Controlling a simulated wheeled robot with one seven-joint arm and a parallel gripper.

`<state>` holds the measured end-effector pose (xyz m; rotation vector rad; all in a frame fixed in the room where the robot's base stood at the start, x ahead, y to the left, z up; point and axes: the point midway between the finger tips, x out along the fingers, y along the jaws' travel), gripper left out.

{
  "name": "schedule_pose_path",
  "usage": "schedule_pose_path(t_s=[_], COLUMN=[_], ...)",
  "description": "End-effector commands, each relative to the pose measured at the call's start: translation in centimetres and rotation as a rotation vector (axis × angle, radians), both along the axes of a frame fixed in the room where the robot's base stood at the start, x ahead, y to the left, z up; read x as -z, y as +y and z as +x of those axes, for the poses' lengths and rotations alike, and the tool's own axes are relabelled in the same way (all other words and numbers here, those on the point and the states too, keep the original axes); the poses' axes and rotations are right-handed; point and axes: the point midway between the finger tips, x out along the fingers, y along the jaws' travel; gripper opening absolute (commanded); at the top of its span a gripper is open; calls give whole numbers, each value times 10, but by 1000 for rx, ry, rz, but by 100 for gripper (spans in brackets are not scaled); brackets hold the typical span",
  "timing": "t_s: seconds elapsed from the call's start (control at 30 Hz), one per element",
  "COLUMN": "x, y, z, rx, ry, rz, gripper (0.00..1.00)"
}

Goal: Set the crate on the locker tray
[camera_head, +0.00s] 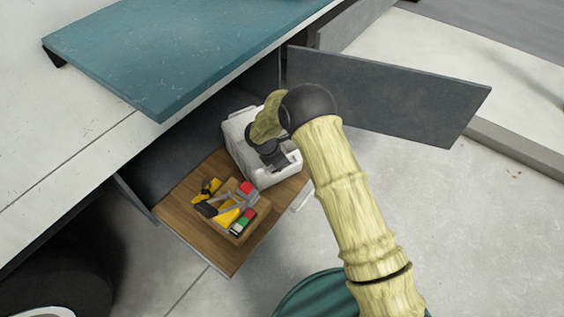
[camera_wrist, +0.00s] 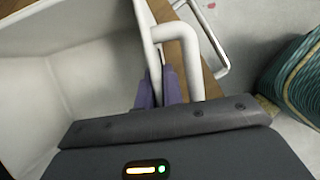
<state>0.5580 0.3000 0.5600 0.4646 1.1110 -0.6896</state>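The white crate (camera_head: 233,130) is at the wooden locker tray (camera_head: 180,207), on its back right part, and looks roughly level. Whether its base fully touches the tray is hard to tell. My gripper (camera_head: 283,160) is at the crate's near right side, its fingers mostly hidden by my wrist in the head view. In the wrist view, the purple fingers of my gripper (camera_wrist: 160,92) flank one leg of the crate's white handle (camera_wrist: 190,50) closely and look shut on it. The crate's pale inside (camera_wrist: 85,85) fills the left of that view.
A small wooden box (camera_head: 243,235) of tools sits on the tray, left of the crate. A grey locker door (camera_head: 390,100) stands open at right. A teal-topped counter (camera_head: 180,45) overhangs behind. A green ribbed round thing (camera_head: 310,295) stands in front.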

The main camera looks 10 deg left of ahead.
Motion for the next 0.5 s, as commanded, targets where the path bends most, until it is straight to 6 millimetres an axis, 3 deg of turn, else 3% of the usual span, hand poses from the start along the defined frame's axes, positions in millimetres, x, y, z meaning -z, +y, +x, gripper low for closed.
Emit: schedule_pose_path(t_s=[0.03,0.1,0.37,0.5], x=[-1,-1,0,-9], y=[0,0,-1,2], z=[0,0,-1,-3], rx=[0,0,-1,-1], ry=[-1,0,3,1], rz=[1,0,-3,-1], gripper=[19,31,31,31])
